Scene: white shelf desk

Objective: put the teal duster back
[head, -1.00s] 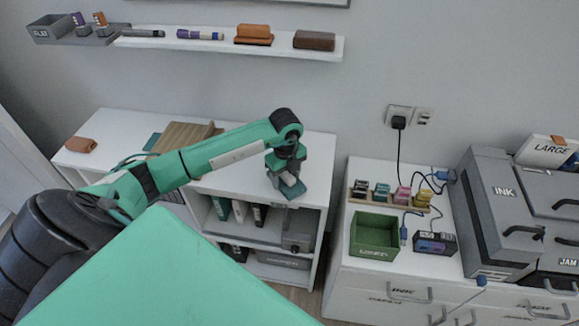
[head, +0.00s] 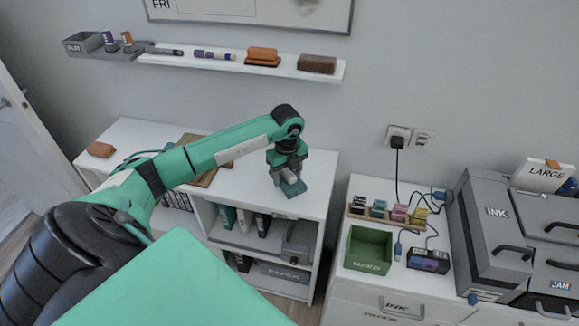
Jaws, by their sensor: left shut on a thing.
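The teal duster (head: 294,189) is at the fingertips of my left gripper (head: 286,174), over the right end of the white shelf desk's top (head: 318,165). My left gripper points down and is shut on the duster. I cannot tell whether the duster touches the desk top. On the wall ledge (head: 325,77) above, an orange duster (head: 263,55) and a brown duster (head: 317,64) sit side by side at the right. My right gripper is not in view.
The ledge also holds a grey bin (head: 84,43), upright markers and lying markers (head: 214,55). An orange item (head: 101,149) and a wooden board (head: 203,178) lie on the desk. A green tray (head: 368,251) and a grey printer (head: 500,225) stand at the right.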

